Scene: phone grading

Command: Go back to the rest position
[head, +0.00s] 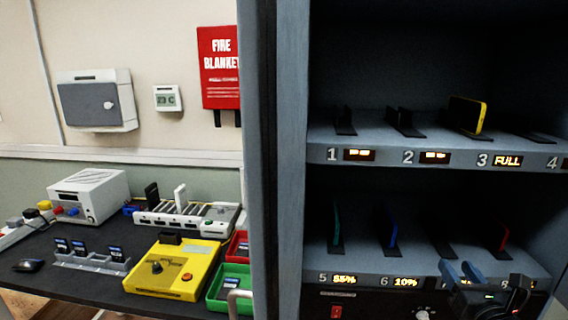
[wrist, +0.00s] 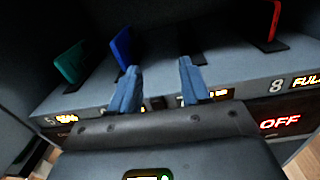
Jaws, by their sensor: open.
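My gripper (head: 462,272) shows at the lower right of the head view, in front of the lower shelf near its right half. In the wrist view my gripper (wrist: 158,85) has its two blue fingers apart with nothing between them. A blue phone (wrist: 123,48) stands in its slot beyond the left finger; it also shows in the head view (head: 391,227). A teal phone (wrist: 70,62) stands farther left, and a red phone (wrist: 273,20) stands at the right. A yellow phone (head: 468,114) stands on the upper shelf at slot 3, labelled FULL.
The grey cabinet's side wall (head: 290,160) stands left of the shelves. The upper shelf edge (head: 390,143) lies above my gripper. A dark bench at left holds a yellow fixture (head: 172,275), a green bin (head: 222,296), a red bin (head: 233,248) and a white power unit (head: 89,193).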

